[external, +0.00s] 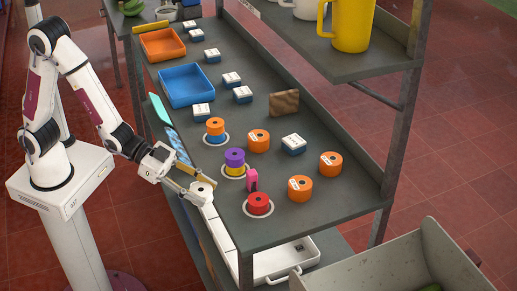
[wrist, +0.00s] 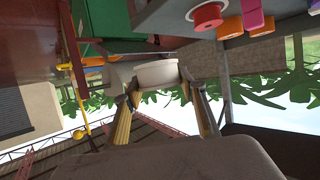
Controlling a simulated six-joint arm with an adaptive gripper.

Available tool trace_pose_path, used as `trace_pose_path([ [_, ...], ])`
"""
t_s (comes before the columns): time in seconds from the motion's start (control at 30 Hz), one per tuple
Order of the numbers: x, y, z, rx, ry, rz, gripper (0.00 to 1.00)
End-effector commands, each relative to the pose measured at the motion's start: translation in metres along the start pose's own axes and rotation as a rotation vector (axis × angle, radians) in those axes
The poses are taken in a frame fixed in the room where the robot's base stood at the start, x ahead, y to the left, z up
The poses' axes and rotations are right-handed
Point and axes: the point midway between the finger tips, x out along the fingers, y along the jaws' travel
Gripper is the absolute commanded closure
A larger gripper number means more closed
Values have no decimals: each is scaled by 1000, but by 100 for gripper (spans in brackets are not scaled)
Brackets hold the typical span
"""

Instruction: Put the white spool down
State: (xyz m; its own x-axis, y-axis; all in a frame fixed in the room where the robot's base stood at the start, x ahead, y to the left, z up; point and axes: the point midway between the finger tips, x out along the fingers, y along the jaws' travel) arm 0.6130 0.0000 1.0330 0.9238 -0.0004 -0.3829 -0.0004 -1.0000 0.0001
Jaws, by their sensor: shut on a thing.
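The white spool (external: 201,193) is in my gripper (external: 187,185), just off the left edge of the grey shelf top. In the wrist view the spool (wrist: 157,73) sits between the two fingertips, with its round face partly visible. On the shelf, white rings hold an orange spool (external: 215,124) on a blue one, a purple spool (external: 235,155) on a yellow one, and a single red spool (external: 259,202).
A pink item (external: 251,180) stands between the purple stack and red spool. Several blue-and-white boxes (external: 293,144), a brown block (external: 284,102), a blue tray (external: 187,86) and an orange tray (external: 162,44) occupy the shelf. An upper shelf with a yellow mug (external: 352,25) overhangs the right.

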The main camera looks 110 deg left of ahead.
Motion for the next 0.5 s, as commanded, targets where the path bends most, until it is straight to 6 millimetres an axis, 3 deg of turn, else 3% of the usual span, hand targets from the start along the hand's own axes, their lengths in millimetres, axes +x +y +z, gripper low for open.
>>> trace_pose_path([
  [0.27,2,-5,-1,-2,1,-9,85],
  [0.5,17,-38,-8,-19,1,-66,85],
])
